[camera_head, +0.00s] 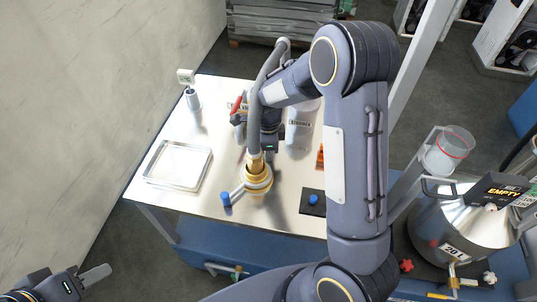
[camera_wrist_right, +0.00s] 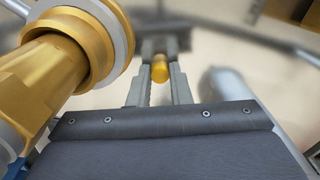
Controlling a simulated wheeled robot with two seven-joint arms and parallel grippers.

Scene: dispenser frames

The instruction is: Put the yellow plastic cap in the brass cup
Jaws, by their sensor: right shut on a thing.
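The yellow plastic cap (camera_wrist_right: 160,70) is a small rounded piece between the fingers of my right gripper (camera_wrist_right: 160,76) in the right wrist view. That gripper is shut on it. In the head view my right gripper's body (camera_head: 269,146) is beside the brass fitting, and the cap is not distinguishable there. A brass, cup-like piece with a pale ring (camera_head: 258,180) stands on the table under the hose end; I cannot tell for sure that it is the brass cup. Large brass parts (camera_wrist_right: 45,75) fill the wrist view's left. My left gripper (camera_head: 97,275) is at the lower left, away from the table.
A grey hose (camera_head: 262,85) runs down to the brass fitting (camera_head: 255,164). A blue-handled lever (camera_head: 225,199) sticks out beside it. A steel vessel (camera_head: 450,232) stands at right. The table's left front is clear.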

